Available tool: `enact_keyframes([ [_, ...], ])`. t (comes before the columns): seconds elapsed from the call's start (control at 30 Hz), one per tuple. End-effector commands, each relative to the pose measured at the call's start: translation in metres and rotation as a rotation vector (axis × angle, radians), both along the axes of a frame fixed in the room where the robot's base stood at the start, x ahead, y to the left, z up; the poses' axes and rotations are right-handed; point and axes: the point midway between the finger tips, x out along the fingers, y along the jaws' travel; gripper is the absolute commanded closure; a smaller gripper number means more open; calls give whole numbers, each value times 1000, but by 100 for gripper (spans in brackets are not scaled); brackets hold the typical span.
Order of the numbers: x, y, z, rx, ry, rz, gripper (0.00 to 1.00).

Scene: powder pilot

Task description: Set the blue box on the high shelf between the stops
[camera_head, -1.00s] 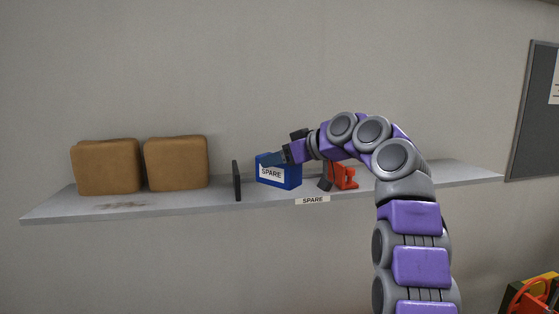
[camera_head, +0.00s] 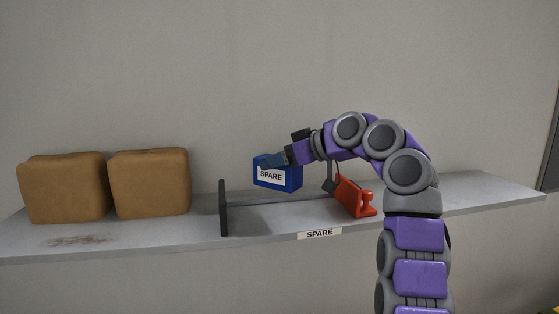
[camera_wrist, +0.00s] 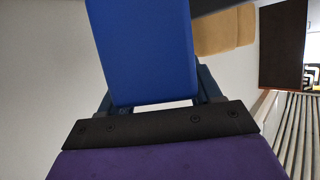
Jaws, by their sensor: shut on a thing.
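The blue box (camera_head: 277,174), with a white SPARE label, is held upright by my gripper (camera_head: 273,161) in the head view. Its lower edge shows above the shelf (camera_head: 275,222); the gap is hard to judge. A dark upright stop (camera_head: 223,208) stands left of the box. A small dark piece (camera_head: 329,184), perhaps the other stop, shows to the right beside a red object (camera_head: 354,198). In the wrist view the blue box (camera_wrist: 145,50) lies between the fingers of my gripper (camera_wrist: 155,95), which is shut on it. The box's underside is hidden.
Two brown packages (camera_head: 150,183) sit at the left of the shelf, near a brownish stain (camera_head: 78,241). A SPARE label (camera_head: 319,234) is on the shelf's front edge. The shelf surface between the left stop and the red object looks clear. A plain wall stands behind.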

Motion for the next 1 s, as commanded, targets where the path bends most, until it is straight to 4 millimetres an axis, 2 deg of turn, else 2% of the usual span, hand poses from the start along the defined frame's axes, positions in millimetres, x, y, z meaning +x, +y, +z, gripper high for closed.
enact_keyframes([
  [0.13, -4, 1, 4, 1, -8, 3, 92],
  [0.57, 1, -1, -3, 1, -3, 3, 92],
  [0.77, 1, 0, -16, 1, -4, 3, 92],
  [1.0, 1, 0, -42, 1, -4, 3, 92],
])
